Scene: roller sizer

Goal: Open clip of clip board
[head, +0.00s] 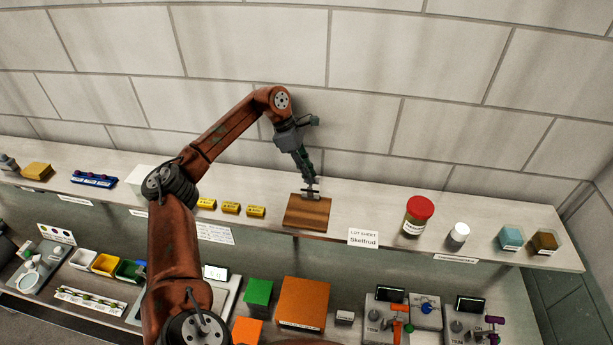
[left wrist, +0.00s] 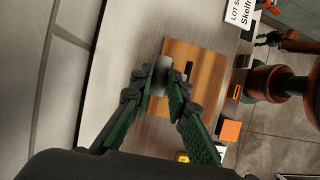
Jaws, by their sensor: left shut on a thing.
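The clip board (head: 307,213) is a brown wooden board lying on the upper shelf, just left of the lot sheet card. It also shows in the left wrist view (left wrist: 208,62). Its metal clip (head: 311,194) is at the board's back edge, partly covered by the fingers. My left gripper (head: 310,186) reaches down from above and behind onto the clip. In the left wrist view, its green fingers (left wrist: 168,88) are shut on the clip, at the board's edge. I cannot tell how far the clip is raised. My right gripper is not in view.
A lot sheet card (head: 363,238) stands right of the board. A red-lidded jar (head: 417,215) and a white-capped bottle (head: 457,235) stand farther right. Yellow blocks (head: 231,208) lie to the left. A stone wall rises behind the shelf. A lower counter holds an orange box (head: 303,303).

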